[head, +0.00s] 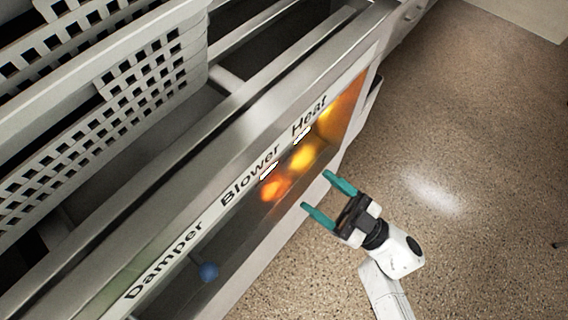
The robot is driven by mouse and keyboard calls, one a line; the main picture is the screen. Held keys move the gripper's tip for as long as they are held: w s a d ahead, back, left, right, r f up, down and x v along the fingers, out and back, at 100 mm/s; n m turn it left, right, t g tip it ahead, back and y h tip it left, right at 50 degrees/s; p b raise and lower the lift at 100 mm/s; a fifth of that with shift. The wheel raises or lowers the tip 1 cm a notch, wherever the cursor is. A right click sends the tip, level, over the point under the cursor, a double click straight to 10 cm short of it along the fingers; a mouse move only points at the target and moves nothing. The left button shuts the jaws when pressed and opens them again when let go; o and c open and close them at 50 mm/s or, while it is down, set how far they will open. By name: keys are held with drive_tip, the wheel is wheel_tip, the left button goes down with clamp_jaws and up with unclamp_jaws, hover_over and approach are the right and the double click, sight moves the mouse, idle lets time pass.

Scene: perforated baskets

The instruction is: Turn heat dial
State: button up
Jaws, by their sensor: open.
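The panel along the front of the grey unit carries the labels Damper, Blower and Heat. Under the Heat label (310,117) there is a small white mark and a bright yellow-orange glowing spot (302,157); I cannot make out the shape of the heat dial in the glare. My gripper (318,192) has two teal fingers spread apart with nothing between them. It appears just right of and below the glowing spots, its fingers pointing up-left toward the panel. The picture does not show it touching the panel.
A second orange glow (275,188) sits under the Blower label, and a blue ball knob (208,271) under Damper. A perforated grey basket (150,75) rests on the unit at upper left. Open speckled floor (480,130) lies to the right.

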drive_tip(key=b+x, duration=0.1)
drive_tip(key=x, duration=0.9)
drive_tip(key=shift+b, duration=0.3)
drive_tip(key=shift+r, duration=0.1)
drive_tip(key=c, duration=1)
